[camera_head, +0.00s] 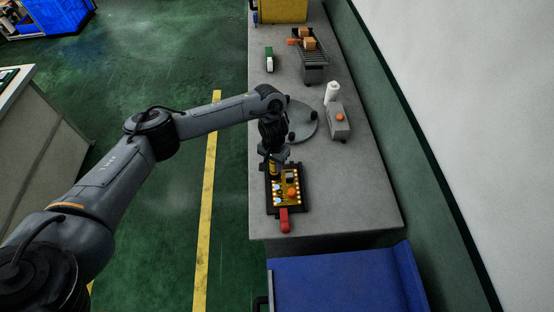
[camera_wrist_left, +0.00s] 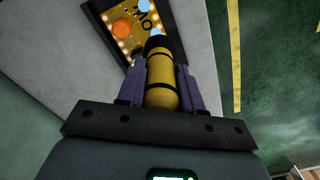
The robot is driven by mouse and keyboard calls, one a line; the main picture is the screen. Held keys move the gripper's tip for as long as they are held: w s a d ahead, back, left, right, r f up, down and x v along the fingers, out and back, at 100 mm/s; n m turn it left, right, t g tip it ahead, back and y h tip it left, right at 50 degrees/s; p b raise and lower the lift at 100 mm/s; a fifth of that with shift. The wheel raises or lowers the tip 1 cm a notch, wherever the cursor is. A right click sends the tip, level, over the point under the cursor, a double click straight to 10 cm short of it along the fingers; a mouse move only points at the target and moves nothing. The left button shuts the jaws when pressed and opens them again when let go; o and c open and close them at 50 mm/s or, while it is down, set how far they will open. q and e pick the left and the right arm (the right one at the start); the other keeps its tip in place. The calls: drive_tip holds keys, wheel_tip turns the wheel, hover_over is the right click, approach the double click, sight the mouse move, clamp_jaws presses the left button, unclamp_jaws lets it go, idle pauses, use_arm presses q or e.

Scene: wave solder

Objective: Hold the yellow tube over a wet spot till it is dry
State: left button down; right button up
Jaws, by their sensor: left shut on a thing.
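My left gripper (camera_head: 272,160) is shut on the yellow tube (camera_wrist_left: 161,96), which sits between the two purple-grey fingers in the left wrist view. The tube's dark tip (camera_wrist_left: 156,43) points at the circuit board (camera_wrist_left: 143,20). In the head view the tube (camera_head: 273,169) is just above the upper left part of the yellow-orange board (camera_head: 284,188). Two pale blue wet-looking spots show on the board's left side, an upper one (camera_head: 277,187) and a lower one (camera_head: 277,200). In the wrist view one blue spot lies right by the tip, partly hidden. My right gripper is not in view.
The board lies in a dark frame with a red handle (camera_head: 284,220) at its front. A grey round plate (camera_head: 303,124), a grey box with an orange button (camera_head: 339,124) and a white bottle (camera_head: 332,92) stand behind. The bench's front right is clear.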

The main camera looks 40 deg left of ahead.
sight(274, 175)
use_arm(q)
drive_tip(key=shift+r+p, duration=0.2)
drive_tip(key=shift+p, duration=0.55)
wheel_tip(274, 175, down, 5)
drive_tip(key=shift+f+b, duration=0.15)
drive_tip(key=shift+b, duration=0.95)
drive_tip(key=shift+f+b, duration=0.4)
drive_tip(key=shift+f, duration=1.3)
drive_tip(key=shift+p, duration=0.4)
drive_tip(key=shift+f, duration=0.1)
